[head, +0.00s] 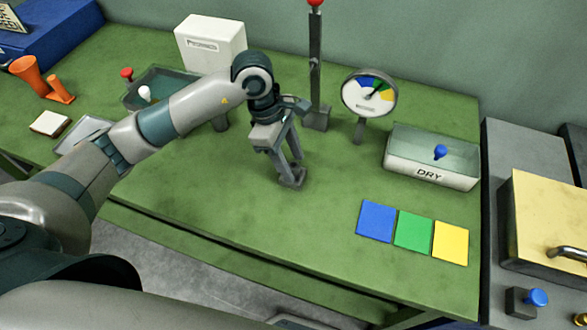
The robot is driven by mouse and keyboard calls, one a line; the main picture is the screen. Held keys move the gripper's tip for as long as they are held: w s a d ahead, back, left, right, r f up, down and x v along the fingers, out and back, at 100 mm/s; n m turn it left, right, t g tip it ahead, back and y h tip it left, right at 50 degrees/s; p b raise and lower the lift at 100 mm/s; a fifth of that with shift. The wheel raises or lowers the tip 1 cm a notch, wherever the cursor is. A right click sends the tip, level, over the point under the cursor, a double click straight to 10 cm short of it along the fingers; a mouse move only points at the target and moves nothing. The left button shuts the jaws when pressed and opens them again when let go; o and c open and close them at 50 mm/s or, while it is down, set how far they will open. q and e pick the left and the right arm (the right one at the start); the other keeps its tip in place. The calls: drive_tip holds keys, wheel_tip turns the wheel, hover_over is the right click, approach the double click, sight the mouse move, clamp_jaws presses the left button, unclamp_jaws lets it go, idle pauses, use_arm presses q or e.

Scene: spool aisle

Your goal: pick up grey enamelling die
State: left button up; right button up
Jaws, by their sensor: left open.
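My left gripper (289,168) reaches in from the left and points down over the middle of the green bench. Its two fingers are open. A small dark grey block (293,179), which looks like the grey enamelling die, sits on the bench top right at the fingertips. The fingers partly hide it, and I cannot tell whether they touch it. My right gripper is not in view.
Behind the gripper stand a post with a red knob (315,60) and a round dial gauge (370,94). To the right are a tray marked DRY (432,172) and blue (377,221), green (413,231) and yellow (450,242) squares. The bench's front middle is clear.

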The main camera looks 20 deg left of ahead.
sight(291, 164)
use_arm(q)
clamp_jaws()
drive_tip(key=shift+r, duration=0.1)
drive_tip(key=shift+r, duration=0.4)
wheel_tip(291, 164, up, 3)
drive_tip(key=shift+w+r+p, duration=0.1)
drive_tip(key=shift+r+p, duration=0.05)
drive_tip(key=shift+p, duration=0.6)
drive_tip(key=s+d+r+p, duration=0.3)
drive_tip(key=s+r, duration=0.3)
drive_tip(key=s, duration=0.4)
drive_tip(key=shift+s+d+r, duration=0.35)
drive_tip(key=shift+s+d, duration=0.05)
drive_tip(key=shift+d, duration=0.5)
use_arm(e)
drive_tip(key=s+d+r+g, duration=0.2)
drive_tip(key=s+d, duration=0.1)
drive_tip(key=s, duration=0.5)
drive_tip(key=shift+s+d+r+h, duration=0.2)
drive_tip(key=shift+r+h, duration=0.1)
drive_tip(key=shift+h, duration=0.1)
